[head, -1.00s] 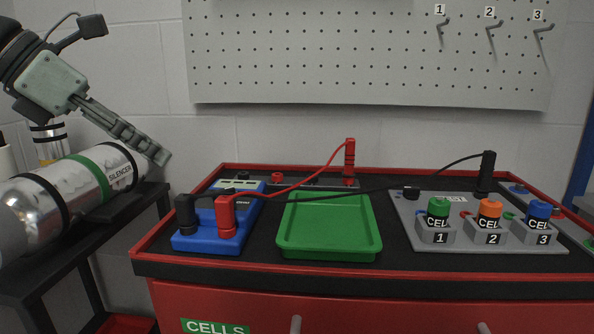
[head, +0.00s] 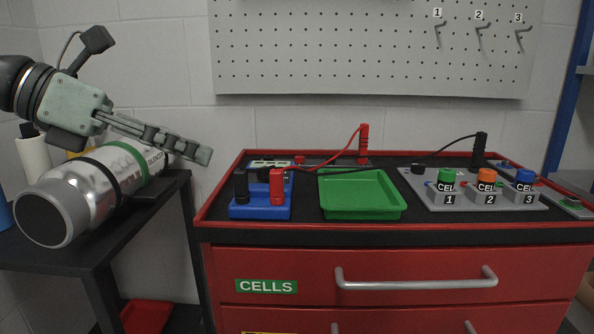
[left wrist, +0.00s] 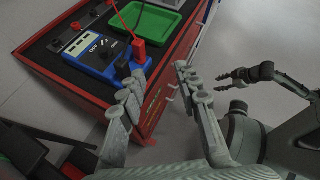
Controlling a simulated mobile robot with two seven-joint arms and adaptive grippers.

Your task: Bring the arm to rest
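My left gripper (head: 203,155) is at the left in the head view, above a silver cylinder and left of the red-edged bench. In the left wrist view its two fingers (left wrist: 155,78) stand apart with nothing between them. My right gripper (left wrist: 219,83) shows small at the right of the left wrist view, above the floor. Its fingers look parted and empty. It is not in the head view.
The silver cylinder (head: 95,190) lies on a black side table (head: 80,255). The red bench (head: 330,232) bears a blue meter (head: 262,211) with plugged leads, a green tray (head: 360,190) and a grey board (head: 520,205) with numbered cells. A pegboard (head: 370,55) hangs behind.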

